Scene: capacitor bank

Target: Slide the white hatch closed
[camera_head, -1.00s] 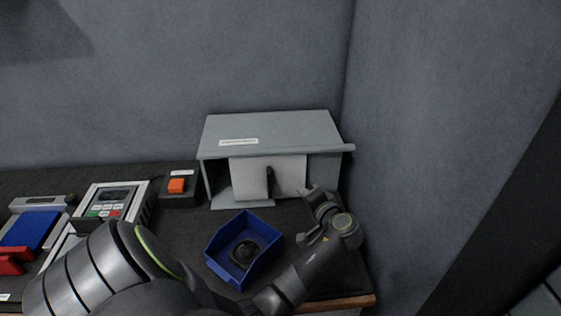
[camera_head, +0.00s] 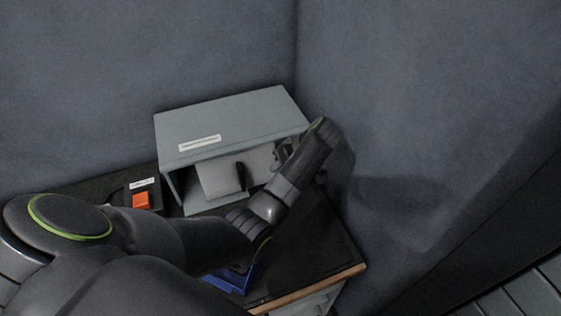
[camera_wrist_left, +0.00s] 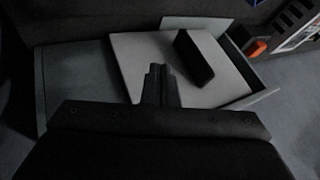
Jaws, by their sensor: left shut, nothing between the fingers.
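The grey box (camera_head: 225,118) stands against the back wall with its open front facing me. The white hatch (camera_head: 216,180) stands in the front opening, with a dark gap at its left. It carries an upright black handle (camera_head: 241,176). The hatch (camera_wrist_left: 140,50) and handle (camera_wrist_left: 193,58) also show in the left wrist view. My left gripper (camera_head: 282,154) is at the right part of the opening, to the right of the handle, partly hidden by my wrist. In the left wrist view its fingers (camera_wrist_left: 160,80) are shut and empty, apart from the handle. My right gripper is not in view.
An orange button (camera_head: 141,201) on a dark base stands left of the box. A blue bin (camera_head: 238,278) is mostly hidden under my left arm. The table's wooden front edge (camera_head: 310,288) and a wall to the right bound the space.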

